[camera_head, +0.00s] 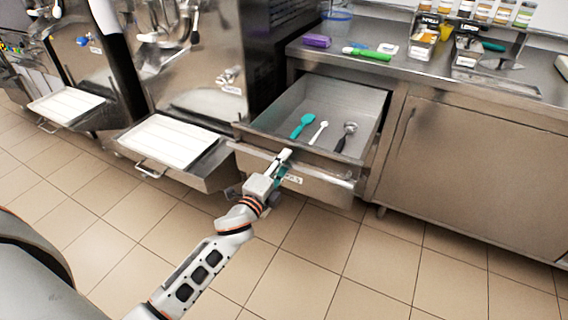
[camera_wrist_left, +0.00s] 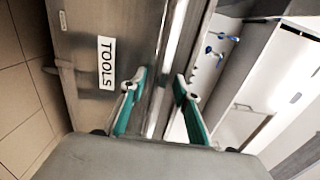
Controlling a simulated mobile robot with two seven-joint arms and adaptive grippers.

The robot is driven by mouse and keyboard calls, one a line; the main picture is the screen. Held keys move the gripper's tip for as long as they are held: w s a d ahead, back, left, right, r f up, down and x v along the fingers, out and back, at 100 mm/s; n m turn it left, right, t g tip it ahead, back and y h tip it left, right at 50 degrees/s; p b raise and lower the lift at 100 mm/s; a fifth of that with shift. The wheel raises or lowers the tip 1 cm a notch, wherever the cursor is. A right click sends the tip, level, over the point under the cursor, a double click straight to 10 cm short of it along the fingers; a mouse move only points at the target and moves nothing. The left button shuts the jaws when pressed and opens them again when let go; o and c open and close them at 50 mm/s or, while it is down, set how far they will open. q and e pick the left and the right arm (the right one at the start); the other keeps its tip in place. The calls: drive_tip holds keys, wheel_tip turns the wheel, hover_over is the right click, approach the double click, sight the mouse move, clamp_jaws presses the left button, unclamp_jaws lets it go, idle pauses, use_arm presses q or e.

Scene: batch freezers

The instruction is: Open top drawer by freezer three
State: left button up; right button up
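The top drawer (camera_head: 258,133) by the freezer at the right stands pulled out, with utensils on its floor. Its front carries a TOOLS label (camera_wrist_left: 106,63); the label also shows in the head view (camera_head: 293,179). My left gripper (camera_head: 283,163) is at the top of the drawer front. In the left wrist view its two teal fingers (camera_wrist_left: 160,80) stand apart on either side of the front's metal edge or handle bar. I cannot tell whether they press on it. My right gripper is in neither view.
A teal utensil (camera_head: 302,125), a white one (camera_head: 318,132) and a dark scoop (camera_head: 346,136) lie in the drawer. A freezer tray (camera_head: 166,141) juts out at its left. A closed cabinet door (camera_head: 480,165) is at its right. The tiled floor (camera_head: 390,260) in front is clear.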

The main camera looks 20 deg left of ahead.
use_arm(q)
drive_tip(key=s, duration=1.2)
drive_tip(key=shift+a, duration=0.15)
idle(0.3)
drive_tip(key=s+d+f+n+g+p, duration=0.2)
drive_tip(key=s+f+n+p, duration=0.1)
drive_tip(key=s, duration=0.4)
drive_tip(key=s+d+f+n+g+h+p, duration=0.1)
drive_tip(key=s+d+f+n+g+p, duration=0.2)
drive_tip(key=s+f+n, duration=0.2)
drive_tip(key=s+d+f+n+g+h+p, duration=0.1)
drive_tip(key=s+d+f+n+g+p, duration=0.1)
drive_tip(key=s+n, duration=0.4)
drive_tip(key=s+d+f+p, duration=0.1)
drive_tip(key=s+f, duration=0.1)
drive_tip(key=s, duration=0.3)
drive_tip(key=shift+s+d+f+g, duration=0.25)
drive_tip(key=shift+f+g, duration=0.05)
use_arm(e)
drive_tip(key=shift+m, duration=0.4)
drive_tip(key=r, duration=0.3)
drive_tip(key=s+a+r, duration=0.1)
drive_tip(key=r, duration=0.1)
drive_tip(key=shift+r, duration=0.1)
